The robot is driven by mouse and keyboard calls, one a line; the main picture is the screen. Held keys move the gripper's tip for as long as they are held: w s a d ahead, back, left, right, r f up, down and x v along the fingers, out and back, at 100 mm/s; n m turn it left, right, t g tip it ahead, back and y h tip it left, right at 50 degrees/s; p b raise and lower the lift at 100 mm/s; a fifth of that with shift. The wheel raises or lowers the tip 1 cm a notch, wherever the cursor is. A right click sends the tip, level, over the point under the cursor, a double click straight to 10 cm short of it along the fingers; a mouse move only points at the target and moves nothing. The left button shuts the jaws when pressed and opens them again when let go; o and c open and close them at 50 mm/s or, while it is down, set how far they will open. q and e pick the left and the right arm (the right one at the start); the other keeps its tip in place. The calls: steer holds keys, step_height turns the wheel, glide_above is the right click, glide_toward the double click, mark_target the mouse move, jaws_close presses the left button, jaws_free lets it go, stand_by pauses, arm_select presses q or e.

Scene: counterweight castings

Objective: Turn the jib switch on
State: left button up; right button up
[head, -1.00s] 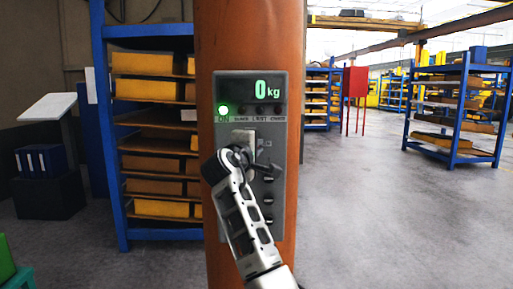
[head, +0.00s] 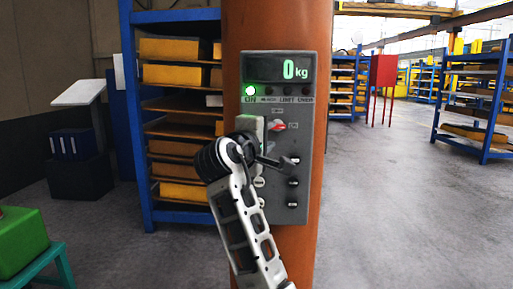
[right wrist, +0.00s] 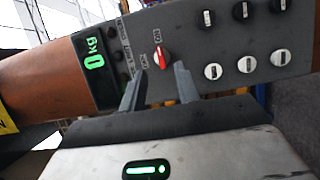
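A grey control panel (head: 308,200) is fixed to an orange column and reads 0 kg. Its red rotary switch (head: 277,126) shows just above my right gripper (head: 271,147). In the right wrist view the red switch (right wrist: 162,55) sits between ON and OFF labels, with its white mark toward ON. I cannot read a jib label. The two fingers of my right gripper (right wrist: 159,74) are apart and empty, with their tips close below the switch; touching or not, I cannot tell. My left gripper is out of view.
Several black knobs (head: 293,182) sit lower on the panel, close to the right gripper. A blue rack (head: 134,110) with yellow castings stands behind the column. A green block (head: 22,240) is at lower left. The floor (head: 385,210) to the right is clear.

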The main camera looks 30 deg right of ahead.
steer(key=v, duration=0.6)
steer(key=shift+b, duration=0.4)
